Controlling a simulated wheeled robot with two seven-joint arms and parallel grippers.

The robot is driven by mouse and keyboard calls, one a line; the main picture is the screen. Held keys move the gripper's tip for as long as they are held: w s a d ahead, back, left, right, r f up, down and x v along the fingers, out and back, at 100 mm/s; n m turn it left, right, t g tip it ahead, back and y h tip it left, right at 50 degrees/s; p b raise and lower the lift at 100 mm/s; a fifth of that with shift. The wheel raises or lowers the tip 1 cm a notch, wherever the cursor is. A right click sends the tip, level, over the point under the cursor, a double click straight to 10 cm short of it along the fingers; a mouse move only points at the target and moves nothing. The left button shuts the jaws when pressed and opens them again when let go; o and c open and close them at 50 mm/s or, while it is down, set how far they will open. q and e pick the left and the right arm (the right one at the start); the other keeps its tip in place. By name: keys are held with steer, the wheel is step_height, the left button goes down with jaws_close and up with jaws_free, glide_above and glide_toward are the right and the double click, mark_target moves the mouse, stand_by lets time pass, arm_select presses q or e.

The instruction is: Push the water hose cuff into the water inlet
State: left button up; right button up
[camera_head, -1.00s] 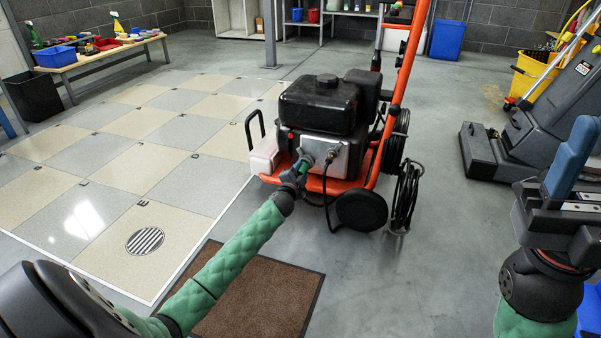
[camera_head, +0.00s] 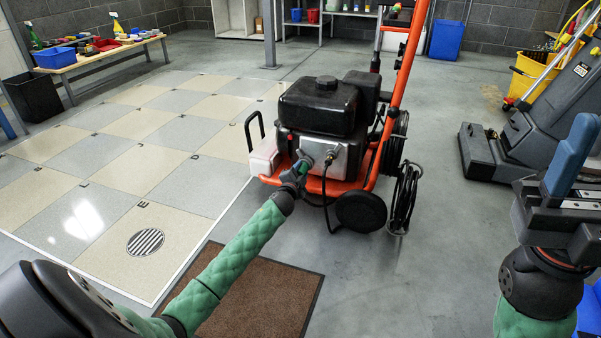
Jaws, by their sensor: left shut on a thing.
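The orange-framed pressure washer (camera_head: 318,108) stands upright in the middle, with a black engine cover and a silver pump block (camera_head: 343,163) low on its front.
A brown mat (camera_head: 262,295) lies below my left arm. A tiled floor area with a drain (camera_head: 146,242) is at left. A grey floor machine (camera_head: 520,140) and a yellow bucket (camera_head: 532,72) stand at right. The floor between washer and floor machine is clear.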

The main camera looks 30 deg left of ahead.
arm_select(q)
steer(key=shift+w+p, duration=0.1)
steer(key=shift+p, duration=0.2)
stand_by(0.4)
steer(key=shift+w, duration=0.2)
stand_by(0.5)
steer(key=o, duration=1.4)
steer(key=shift+c, duration=0.2)
